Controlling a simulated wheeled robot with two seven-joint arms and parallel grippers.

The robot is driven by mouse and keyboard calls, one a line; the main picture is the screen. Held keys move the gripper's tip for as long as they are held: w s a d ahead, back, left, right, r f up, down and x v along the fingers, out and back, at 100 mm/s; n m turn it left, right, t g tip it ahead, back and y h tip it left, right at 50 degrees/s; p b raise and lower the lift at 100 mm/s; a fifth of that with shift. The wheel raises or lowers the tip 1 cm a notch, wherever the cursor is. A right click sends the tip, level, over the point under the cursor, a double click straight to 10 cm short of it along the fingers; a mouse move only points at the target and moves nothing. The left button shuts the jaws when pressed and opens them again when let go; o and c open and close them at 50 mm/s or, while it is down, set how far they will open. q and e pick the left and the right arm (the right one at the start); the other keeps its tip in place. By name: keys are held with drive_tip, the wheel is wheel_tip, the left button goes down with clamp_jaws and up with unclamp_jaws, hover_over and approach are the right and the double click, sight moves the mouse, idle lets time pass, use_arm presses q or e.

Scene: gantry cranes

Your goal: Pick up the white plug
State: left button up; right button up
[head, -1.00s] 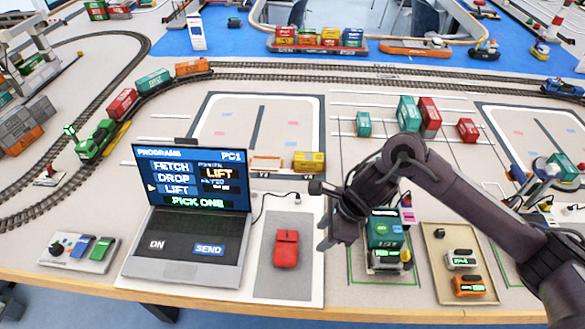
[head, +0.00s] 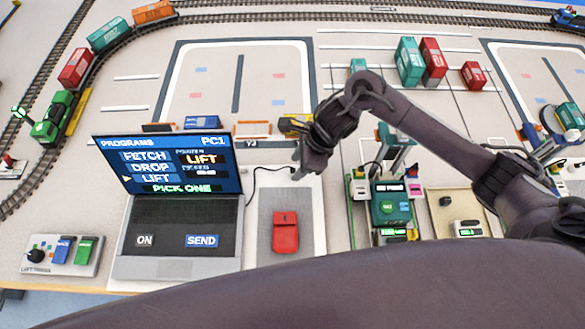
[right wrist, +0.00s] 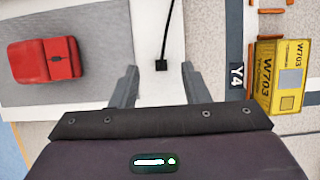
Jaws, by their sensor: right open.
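My right gripper (head: 297,172) is over the table just right of the laptop, at the end of a thin black cable. In the right wrist view its two fingers (right wrist: 158,85) are spread apart with nothing between them that they touch. The cable ends in a small black block (right wrist: 161,65) on a white surface, ahead of the gap between the fingers. I cannot make out a white plug; the only cable end I see clearly looks black. My left gripper is not in view.
A red mouse-like device (head: 285,232) lies on a grey pad (head: 308,215) in front of the gripper. The laptop (head: 180,220) stands to the left. A yellow W703 container (right wrist: 285,80) is close on the right in the wrist view. A teal machine (head: 390,206) stands to the right.

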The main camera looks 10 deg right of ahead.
drive_tip(key=shift+w+a+f, duration=0.1)
drive_tip(key=shift+a+f, duration=0.2)
drive_tip(key=shift+f, duration=0.35)
drive_tip(key=shift+a+f, duration=0.15)
drive_tip(key=shift+f, duration=0.25)
clamp_jaws()
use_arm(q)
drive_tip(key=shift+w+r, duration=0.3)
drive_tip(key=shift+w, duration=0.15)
use_arm(e)
drive_tip(key=shift+w+r, duration=0.1)
drive_tip(key=shift+r, duration=0.05)
